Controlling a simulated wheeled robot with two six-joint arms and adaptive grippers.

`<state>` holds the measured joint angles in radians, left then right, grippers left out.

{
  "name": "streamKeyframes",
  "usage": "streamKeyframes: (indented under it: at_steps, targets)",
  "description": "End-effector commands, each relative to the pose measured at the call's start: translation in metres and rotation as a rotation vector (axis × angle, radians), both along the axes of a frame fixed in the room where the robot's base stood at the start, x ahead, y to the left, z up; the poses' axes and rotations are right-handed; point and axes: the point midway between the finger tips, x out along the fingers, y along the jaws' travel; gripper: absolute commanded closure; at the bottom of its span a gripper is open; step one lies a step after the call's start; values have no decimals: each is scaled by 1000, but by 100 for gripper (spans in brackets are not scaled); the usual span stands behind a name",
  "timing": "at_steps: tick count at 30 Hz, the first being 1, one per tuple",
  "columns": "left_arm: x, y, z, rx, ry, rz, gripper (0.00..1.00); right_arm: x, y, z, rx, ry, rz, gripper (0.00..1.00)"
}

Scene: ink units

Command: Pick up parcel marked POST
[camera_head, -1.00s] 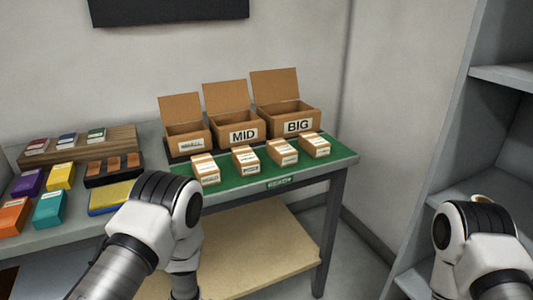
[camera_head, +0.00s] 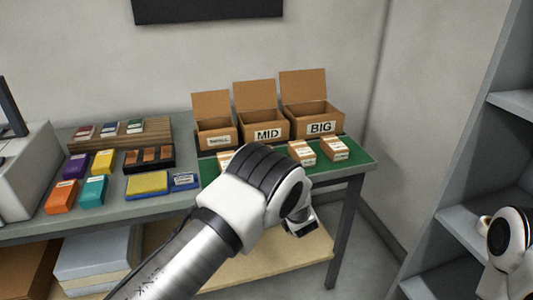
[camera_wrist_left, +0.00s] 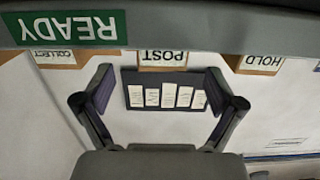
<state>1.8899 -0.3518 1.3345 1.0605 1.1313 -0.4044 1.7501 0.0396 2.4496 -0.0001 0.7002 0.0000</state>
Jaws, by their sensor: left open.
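In the left wrist view, which is upside down, a brown parcel marked POST (camera_wrist_left: 164,58) shows near the top centre, partly cut off by a grey edge. Parcels marked COLLECT (camera_wrist_left: 55,58) and HOLD (camera_wrist_left: 260,64) stand apart on either side of it. My left gripper (camera_wrist_left: 157,85) is open and empty, its fingers spread on either side of the POST label's line. In the head view my left arm covers part of the green mat (camera_head: 350,168) and some parcels. Small parcels (camera_head: 302,152) still show there, their labels too small to read.
Open cartons marked MID (camera_head: 267,133) and BIG (camera_head: 320,128) stand behind the parcels. A green READY sign (camera_wrist_left: 70,27) is on the grey edge. Coloured boxes (camera_head: 93,191) and a yellow pad (camera_head: 147,182) lie left. Grey shelves (camera_head: 470,222) stand right.

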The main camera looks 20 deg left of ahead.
Motion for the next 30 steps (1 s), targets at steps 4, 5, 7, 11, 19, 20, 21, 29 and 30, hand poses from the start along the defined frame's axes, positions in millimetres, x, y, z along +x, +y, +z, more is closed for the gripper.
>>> streamKeyframes:
  at_steps: [4, 5, 7, 11, 19, 20, 21, 29, 30]
  targets:
    - [9, 5, 2, -2, -5, 3, 6, 0, 0, 2, 0, 0, 0, 60]
    - [12, 7, 1, -3, -6, 2, 6, 0, 0, 2, 0, 0, 0, 60]
    - [20, 13, 2, -2, -6, 2, 6, 0, 0, 3, 0, 1, 0, 60]
    - [35, 25, 1, -1, -5, 4, 6, 0, 0, 7, 0, 1, -1, 60]
    - [65, 44, -2, 1, -4, 1, 6, 0, 0, 9, 0, 1, 0, 60]
    - [65, 44, -2, 1, -4, 1, 6, 0, 0, 9, 0, 1, 0, 60]
    - [65, 44, -2, 1, -4, 0, 6, 0, 0, 9, 0, 1, 0, 60]
    - [65, 43, -2, 0, -4, 0, 66, 0, 0, 9, 0, 1, 0, 60]
    - [65, 43, -2, 0, -4, 0, 80, 0, 0, 9, 0, 1, 0, 60]
